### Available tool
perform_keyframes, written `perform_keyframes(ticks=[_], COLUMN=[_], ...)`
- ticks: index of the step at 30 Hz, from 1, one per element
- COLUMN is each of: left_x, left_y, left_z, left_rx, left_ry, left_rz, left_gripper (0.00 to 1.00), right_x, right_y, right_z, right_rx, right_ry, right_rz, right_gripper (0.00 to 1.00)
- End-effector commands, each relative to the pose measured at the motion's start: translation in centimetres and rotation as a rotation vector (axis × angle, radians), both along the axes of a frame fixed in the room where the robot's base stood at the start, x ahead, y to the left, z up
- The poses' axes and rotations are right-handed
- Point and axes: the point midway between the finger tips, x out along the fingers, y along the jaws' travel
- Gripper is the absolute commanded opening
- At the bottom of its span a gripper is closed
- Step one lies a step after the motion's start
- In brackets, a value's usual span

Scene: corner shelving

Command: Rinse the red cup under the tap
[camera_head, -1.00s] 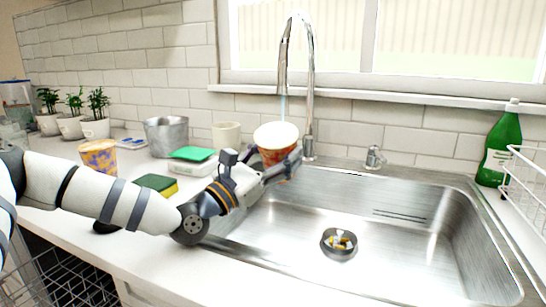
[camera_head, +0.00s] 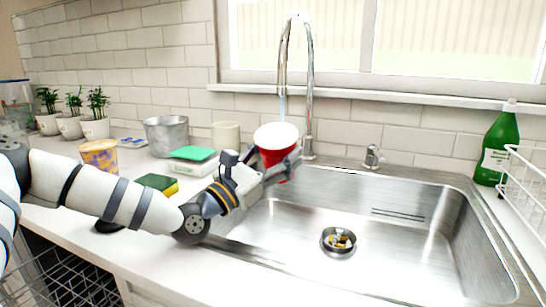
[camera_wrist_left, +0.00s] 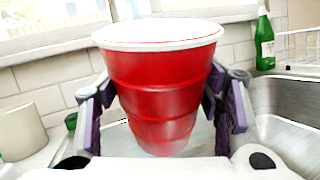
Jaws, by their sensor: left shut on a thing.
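The red cup (camera_head: 279,157) is upright under the tap (camera_head: 309,90), above the left back part of the sink. A thin stream of water (camera_head: 283,107) falls from the spout into its white-rimmed mouth. My left gripper (camera_head: 273,163) is shut around the cup's sides. In the left wrist view the red cup (camera_wrist_left: 160,85) stands between the two purple-padded fingers, and its visible wall is plain clean red. My right gripper is not in view.
The steel sink (camera_head: 400,235) has a drain (camera_head: 338,242) with yellowish bits in it. A green bottle (camera_head: 496,150) and white wire rack (camera_head: 530,175) stand at right. A sponge (camera_head: 157,184), patterned cup (camera_head: 100,157) and metal pot (camera_head: 166,136) are on the left counter.

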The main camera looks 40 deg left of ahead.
Motion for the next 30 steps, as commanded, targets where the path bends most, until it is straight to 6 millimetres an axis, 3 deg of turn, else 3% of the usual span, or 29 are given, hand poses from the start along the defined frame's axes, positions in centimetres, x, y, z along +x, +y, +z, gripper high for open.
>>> perform_keyframes(ticks=[22,30], left_x=[-6.4,-7.0], left_y=[-3.7,-4.0], left_z=[0.4,0.1], left_rx=[-0.002,0.0], left_ry=[-0.007,-0.001], left_rz=[-0.002,0.0], left_gripper=[0.45,0.45], right_x=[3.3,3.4], right_y=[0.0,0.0], right_z=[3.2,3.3], right_rx=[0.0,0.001], right_ry=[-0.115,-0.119], right_rz=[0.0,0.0], right_gripper=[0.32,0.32])
